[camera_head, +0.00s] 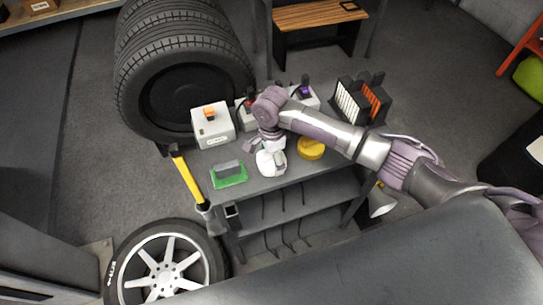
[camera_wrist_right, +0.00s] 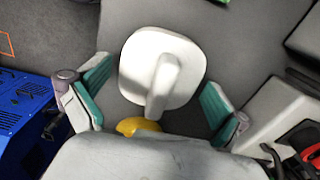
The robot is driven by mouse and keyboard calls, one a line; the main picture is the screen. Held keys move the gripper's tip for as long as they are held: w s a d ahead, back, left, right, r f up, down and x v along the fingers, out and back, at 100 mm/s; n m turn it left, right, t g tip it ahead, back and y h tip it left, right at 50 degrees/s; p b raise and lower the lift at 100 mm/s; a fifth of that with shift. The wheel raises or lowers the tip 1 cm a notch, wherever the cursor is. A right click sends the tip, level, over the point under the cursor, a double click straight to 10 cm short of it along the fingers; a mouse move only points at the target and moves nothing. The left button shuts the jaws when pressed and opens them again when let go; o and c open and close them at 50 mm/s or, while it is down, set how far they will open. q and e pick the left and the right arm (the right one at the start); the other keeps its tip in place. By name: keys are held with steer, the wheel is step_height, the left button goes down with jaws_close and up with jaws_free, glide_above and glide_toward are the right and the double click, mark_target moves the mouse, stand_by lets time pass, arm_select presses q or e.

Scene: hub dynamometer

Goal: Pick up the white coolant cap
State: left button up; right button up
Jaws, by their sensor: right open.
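The white coolant cap (camera_head: 270,164) lies on the dark workbench top (camera_head: 245,193), near its front edge. In the right wrist view the cap (camera_wrist_right: 185,52) is a rounded white disc with a raised bar handle. My right gripper (camera_head: 266,150) is directly over the cap in the head view. In the wrist view the green-padded fingers of the right gripper (camera_wrist_right: 155,88) are apart, one on each side of the cap, with gaps between pads and cap. My left gripper is not in view.
A yellow cap (camera_head: 311,148) sits just right of the white one. White boxes (camera_head: 212,127) and stacked tyres (camera_head: 185,70) stand behind. Black racks (camera_head: 362,98) stand back right.

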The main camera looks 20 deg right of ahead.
steer(key=shift+f, duration=0.2)
steer(key=c, duration=1.1)
steer(key=shift+o, duration=0.2)
